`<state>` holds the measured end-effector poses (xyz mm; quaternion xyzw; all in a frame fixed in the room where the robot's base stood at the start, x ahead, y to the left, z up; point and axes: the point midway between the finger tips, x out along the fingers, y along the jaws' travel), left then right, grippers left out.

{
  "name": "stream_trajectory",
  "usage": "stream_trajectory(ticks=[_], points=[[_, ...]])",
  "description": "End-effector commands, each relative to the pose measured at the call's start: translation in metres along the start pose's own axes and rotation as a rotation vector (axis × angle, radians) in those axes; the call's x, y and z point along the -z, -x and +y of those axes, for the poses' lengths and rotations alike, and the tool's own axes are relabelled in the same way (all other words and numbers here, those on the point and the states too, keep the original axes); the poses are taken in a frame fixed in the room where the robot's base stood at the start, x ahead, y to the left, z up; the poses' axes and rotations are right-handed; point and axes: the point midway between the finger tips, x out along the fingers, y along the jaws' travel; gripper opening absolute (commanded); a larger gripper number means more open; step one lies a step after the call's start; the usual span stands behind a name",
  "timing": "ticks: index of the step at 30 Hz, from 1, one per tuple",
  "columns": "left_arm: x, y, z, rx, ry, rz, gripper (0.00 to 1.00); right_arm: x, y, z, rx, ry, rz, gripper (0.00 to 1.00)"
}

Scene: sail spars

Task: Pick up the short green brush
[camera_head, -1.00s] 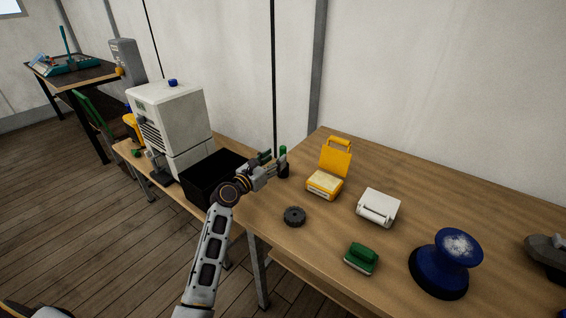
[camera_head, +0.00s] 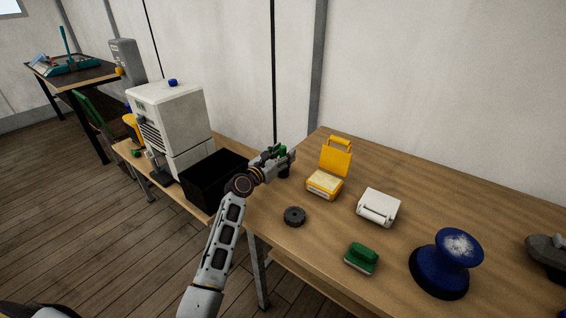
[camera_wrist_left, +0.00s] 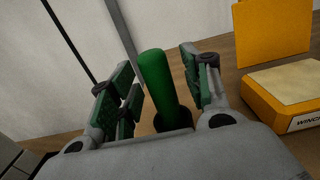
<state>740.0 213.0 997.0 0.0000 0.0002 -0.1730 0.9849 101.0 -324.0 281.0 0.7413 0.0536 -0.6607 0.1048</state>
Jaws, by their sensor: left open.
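The short green brush stands upright near the left end of the wooden table. In the left wrist view its round green handle (camera_wrist_left: 160,80) rises between the two fingers. In the head view only its dark lower part (camera_head: 284,173) shows clearly; my gripper hides most of the rest. My left gripper (camera_head: 284,154) is open, with its fingers on either side of the handle. In the wrist view there is a gap between the handle and the right finger. The left-side gap is narrower, and I cannot tell whether that finger touches.
A yellow open case (camera_head: 325,184) stands just right of the gripper. A dark knob-like disc (camera_head: 294,216), a white device (camera_head: 378,207), a green block with a pale underside (camera_head: 361,258) and a blue spool-shaped object (camera_head: 440,262) are also on the table. A black bin (camera_head: 208,187) lies left.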

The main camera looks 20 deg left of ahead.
Motion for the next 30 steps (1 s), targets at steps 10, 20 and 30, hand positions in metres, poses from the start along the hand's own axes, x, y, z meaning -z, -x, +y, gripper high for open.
stream_trajectory(ticks=[10,20,30], points=[[0.0000,0.0002,-0.0001,0.000,0.000,0.000,0.33,0.0010,0.0000,0.0016,-0.002,0.000,0.001,0.40],[-0.0002,0.0002,-0.0001,0.000,0.000,0.000,0.00,0.0012,0.0000,0.0024,-0.002,0.001,0.001,0.40],[-0.0062,0.0000,-0.0002,0.001,0.000,-0.001,0.00,0.0015,0.0018,0.0024,-0.002,0.001,0.002,0.40]])
